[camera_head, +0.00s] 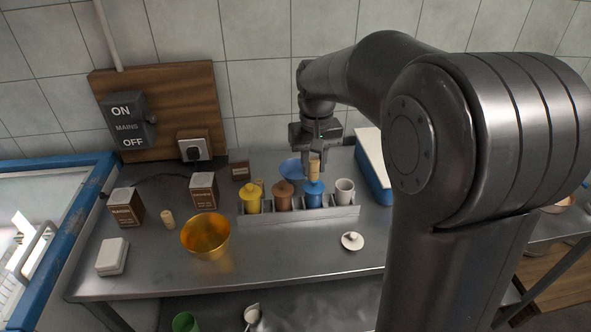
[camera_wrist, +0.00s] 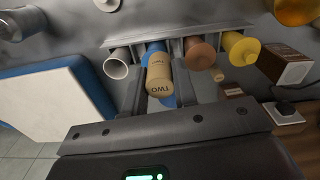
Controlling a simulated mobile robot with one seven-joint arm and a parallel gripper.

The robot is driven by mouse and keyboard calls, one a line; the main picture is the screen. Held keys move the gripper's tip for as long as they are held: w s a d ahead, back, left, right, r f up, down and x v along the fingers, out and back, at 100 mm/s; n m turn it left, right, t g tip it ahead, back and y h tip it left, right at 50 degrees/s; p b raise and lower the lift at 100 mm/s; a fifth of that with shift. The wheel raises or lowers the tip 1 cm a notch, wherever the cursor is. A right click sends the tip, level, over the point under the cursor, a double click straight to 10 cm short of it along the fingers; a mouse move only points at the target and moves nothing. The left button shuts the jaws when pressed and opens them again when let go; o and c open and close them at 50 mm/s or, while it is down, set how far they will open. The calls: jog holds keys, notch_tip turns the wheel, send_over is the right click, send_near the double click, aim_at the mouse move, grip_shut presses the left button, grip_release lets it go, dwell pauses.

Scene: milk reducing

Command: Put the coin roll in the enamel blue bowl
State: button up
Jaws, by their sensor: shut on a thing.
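My gripper (camera_head: 315,155) is shut on a tan paper coin roll (camera_head: 314,168) and holds it up over the back of the jar rack, near the blue jar. In the wrist view the roll (camera_wrist: 159,78), marked "TWO", sits between my two fingers (camera_wrist: 160,88). The enamel blue bowl (camera_head: 290,168) stands on the counter behind the rack, just left of the held roll in the head view. Its right side is partly hidden by my gripper and the roll. In the wrist view, blue shows behind the roll; I cannot tell jar from bowl fully there.
The metal rack (camera_head: 296,216) holds yellow, brown, blue and white jars. A gold bowl (camera_head: 206,236), another tan roll (camera_head: 168,219) and brown boxes (camera_head: 203,190) stand left. A white lid (camera_head: 352,241) lies in front. A blue-and-white box (camera_head: 374,165) stands right.

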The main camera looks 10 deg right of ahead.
jog(key=w+d+f, duration=0.1)
jog(key=w+d, duration=0.3)
jog(key=w, duration=0.3)
jog(key=w+d+f, duration=0.1)
jog(key=w+d, duration=0.4)
jog(key=w, duration=0.3)
send_over(296, 177)
jog(key=f, duration=1)
jog(key=shift+s+d+f, duration=0.2)
jog(key=shift+d+f, duration=0.05)
jog(key=shift+w+a+f, duration=0.15)
jog(key=shift+a+f, duration=0.15)
jog(key=shift+f, duration=1.95)
jog(key=shift+f, duration=0.15)
jog(key=o, duration=1)
jog(key=shift+o, duration=0.2)
